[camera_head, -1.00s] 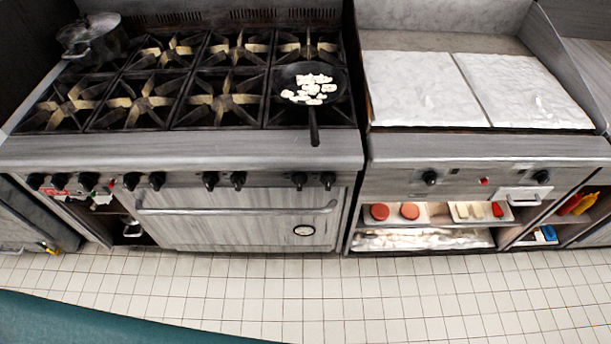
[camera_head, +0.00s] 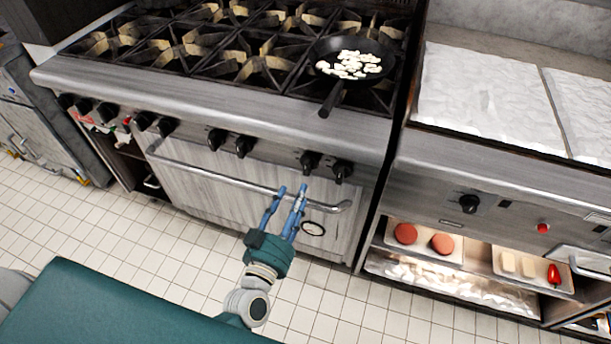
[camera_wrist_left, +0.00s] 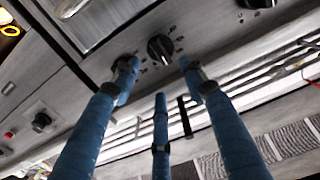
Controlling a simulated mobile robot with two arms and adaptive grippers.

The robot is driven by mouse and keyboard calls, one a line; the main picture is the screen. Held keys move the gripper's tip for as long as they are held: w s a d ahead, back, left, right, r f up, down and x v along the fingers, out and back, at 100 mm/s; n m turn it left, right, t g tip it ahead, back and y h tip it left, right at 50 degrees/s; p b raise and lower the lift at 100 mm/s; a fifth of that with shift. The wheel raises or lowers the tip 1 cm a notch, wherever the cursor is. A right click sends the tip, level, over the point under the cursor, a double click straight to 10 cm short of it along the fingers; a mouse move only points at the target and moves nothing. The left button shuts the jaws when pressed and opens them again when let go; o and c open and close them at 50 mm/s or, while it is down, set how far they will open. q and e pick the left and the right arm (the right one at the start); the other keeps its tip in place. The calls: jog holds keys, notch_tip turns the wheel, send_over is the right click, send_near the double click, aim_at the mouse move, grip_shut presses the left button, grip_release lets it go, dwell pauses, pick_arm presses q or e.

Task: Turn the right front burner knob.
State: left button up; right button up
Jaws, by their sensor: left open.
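Two black burner knobs, the inner one (camera_head: 310,161) and the outer one (camera_head: 342,171), sit at the right end of the stove's front panel. Which one is the right front burner's knob I cannot tell. My left gripper (camera_head: 292,188) is open and empty, its blue fingers pointing at the panel just below and left of this pair, near the oven handle. In the left wrist view a black knob (camera_wrist_left: 160,48) shows beyond the spread fingers (camera_wrist_left: 158,76), apparently apart from them. The left finger there partly hides the panel beside that knob. My right gripper is out of view.
A pan (camera_head: 330,90) with pale pieces stands on the right front burner, its handle over the front ledge. The oven handle (camera_head: 230,178) runs below the knobs. A griddle with its own knob (camera_head: 468,204) and food shelves stands to the right. The tiled floor is clear.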

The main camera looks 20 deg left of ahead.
aim_at(308, 170)
pick_arm(q)
jog(key=w, duration=0.8)
jog(key=shift+w+d, duration=0.25)
jog(key=shift+w, duration=0.15)
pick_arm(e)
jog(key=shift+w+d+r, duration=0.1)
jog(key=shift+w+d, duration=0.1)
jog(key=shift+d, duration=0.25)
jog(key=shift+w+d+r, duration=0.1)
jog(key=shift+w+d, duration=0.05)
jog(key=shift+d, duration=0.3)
pick_arm(q)
grip_shut()
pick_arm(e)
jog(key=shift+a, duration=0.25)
